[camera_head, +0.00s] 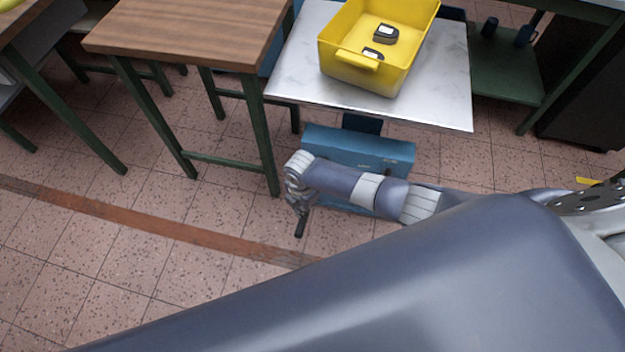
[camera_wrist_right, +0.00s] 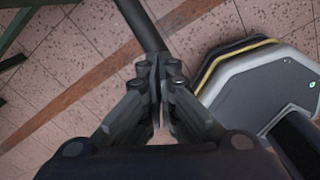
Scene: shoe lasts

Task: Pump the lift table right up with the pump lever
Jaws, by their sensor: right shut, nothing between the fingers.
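The lift table has a pale, marbled top (camera_head: 297,77) and a blue base (camera_head: 350,146) low beneath its front edge. My right arm comes in from the right across the front of the base. My right gripper (camera_head: 299,196) is beside the base's left end, partly hidden by the wrist. In the right wrist view a dark bar (camera_wrist_right: 139,22) runs up from the fingertips. My right gripper (camera_wrist_right: 157,95) is shut there with nothing between its fingers. My left gripper is not in view.
A yellow crate (camera_head: 345,77) with two dark, pale-topped objects stands on the lift table. A wooden-topped table (camera_head: 185,32) with green legs stands close at left. A green shelf (camera_head: 500,77) is at right. Tiled floor with an orange-brown strip (camera_head: 160,226) is open at left front.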

